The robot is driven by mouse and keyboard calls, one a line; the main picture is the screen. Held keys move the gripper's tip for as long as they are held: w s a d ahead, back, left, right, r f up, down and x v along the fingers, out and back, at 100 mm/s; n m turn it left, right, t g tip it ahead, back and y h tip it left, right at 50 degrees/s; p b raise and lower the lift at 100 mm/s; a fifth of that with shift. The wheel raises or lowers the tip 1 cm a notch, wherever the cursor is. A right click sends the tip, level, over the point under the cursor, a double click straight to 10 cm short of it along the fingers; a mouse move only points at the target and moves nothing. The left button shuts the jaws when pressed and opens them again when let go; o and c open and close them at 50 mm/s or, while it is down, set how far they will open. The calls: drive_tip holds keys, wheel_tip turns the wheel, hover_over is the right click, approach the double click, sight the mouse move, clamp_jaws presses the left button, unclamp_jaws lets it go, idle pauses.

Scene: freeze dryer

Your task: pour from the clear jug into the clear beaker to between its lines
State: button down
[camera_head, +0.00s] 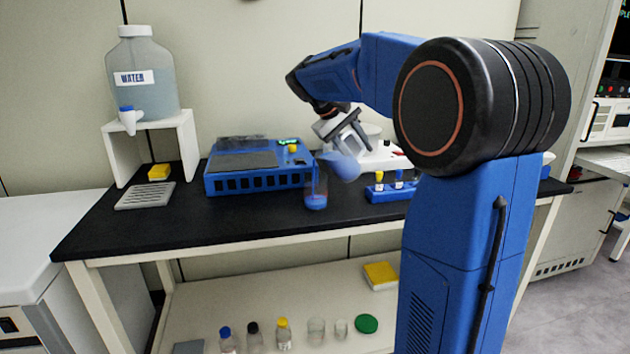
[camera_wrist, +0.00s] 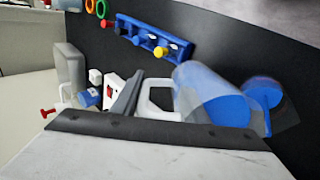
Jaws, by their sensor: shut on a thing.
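My gripper (camera_head: 350,138) is shut on the clear jug (camera_head: 342,166) and holds it tilted above the bench, its mouth towards the left. The jug holds blue liquid. In the wrist view the jug (camera_wrist: 190,92) lies tipped, with its white handle at the gripper. The clear beaker (camera_head: 316,186) stands upright on the black bench below and left of the jug's mouth. Blue liquid shows in its lower part, and faint reddish marks show on its wall. The beaker (camera_wrist: 264,92) is partly hidden behind the jug in the wrist view. I cannot make out the level against the lines.
A blue device (camera_head: 258,172) stands just left of the beaker. A blue rack (camera_head: 390,193) with capped vials is to the right. A water carboy (camera_head: 142,75) stands on a white stand at the left. The bench front by the beaker is clear.

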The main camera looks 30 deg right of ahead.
drive_tip(key=shift+a+r+h+p, duration=0.3)
drive_tip(key=shift+r+h+p, duration=0.15)
drive_tip(key=shift+r+h, duration=0.35)
idle(2.4)
drive_tip(key=shift+a+r+h, duration=0.1)
drive_tip(key=shift+r+h, duration=0.05)
drive_tip(key=shift+h, duration=0.15)
idle(1.6)
